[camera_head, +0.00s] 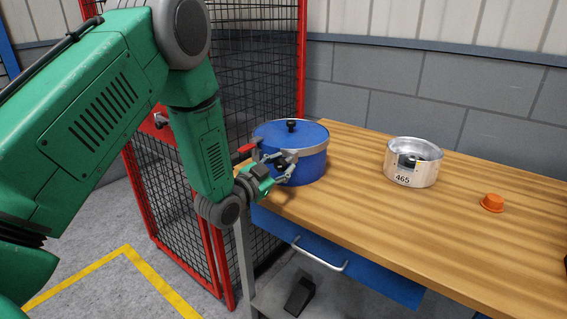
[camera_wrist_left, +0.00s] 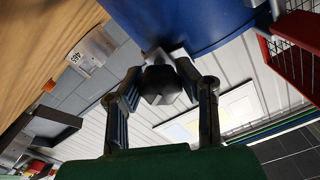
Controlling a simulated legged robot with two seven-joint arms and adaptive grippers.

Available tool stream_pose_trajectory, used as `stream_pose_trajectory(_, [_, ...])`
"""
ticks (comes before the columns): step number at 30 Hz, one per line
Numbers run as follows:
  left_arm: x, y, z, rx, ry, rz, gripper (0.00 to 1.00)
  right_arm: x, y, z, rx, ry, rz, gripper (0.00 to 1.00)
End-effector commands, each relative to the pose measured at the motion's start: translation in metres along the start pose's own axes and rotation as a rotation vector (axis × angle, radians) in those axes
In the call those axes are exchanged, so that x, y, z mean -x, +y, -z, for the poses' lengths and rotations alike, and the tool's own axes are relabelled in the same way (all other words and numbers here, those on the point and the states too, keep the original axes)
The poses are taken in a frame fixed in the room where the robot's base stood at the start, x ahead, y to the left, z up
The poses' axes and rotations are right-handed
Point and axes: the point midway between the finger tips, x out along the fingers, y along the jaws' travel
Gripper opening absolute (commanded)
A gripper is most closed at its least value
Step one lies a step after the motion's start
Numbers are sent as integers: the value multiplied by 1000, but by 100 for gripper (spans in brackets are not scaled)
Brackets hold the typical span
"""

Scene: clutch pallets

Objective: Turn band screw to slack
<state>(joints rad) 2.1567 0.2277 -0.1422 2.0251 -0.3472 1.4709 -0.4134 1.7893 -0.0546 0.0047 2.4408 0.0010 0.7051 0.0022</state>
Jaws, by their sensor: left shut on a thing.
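A blue drum (camera_head: 307,171) stands on the left end of the wooden bench, with a silver band (camera_head: 314,151) around its upper rim and a black knob on its lid. My left gripper (camera_head: 287,160) is at the drum's near left side, level with the band. In the left wrist view its two fingers close around a dark, faceted screw head (camera_wrist_left: 162,85) next to the blue drum wall (camera_wrist_left: 180,22). I take this to be the band screw; the fingers mostly hide it in the head view. My right gripper is not in view.
A metal can marked 465 (camera_head: 413,163) and an orange cap (camera_head: 492,203) stand to the right on the wooden bench (camera_head: 400,233). A red-framed mesh cage (camera_head: 303,60) is close behind and left of the drum. A blue drawer (camera_head: 370,283) is under the bench top.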

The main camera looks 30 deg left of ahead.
Motion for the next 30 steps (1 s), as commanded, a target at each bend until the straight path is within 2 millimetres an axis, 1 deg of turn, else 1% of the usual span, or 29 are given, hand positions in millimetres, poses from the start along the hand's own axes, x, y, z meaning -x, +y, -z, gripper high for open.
stream_pose_trajectory(1, [5,2,-9,49,-25,-4,0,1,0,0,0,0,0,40])
stream_pose_trajectory(17, [4,5,-7,552,-25,-1,0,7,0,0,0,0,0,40])
stream_pose_trajectory(24, [4,6,-7,773,-25,0,0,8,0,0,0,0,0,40])
stream_pose_trajectory(30, [4,7,-7,930,-25,0,0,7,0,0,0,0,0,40])
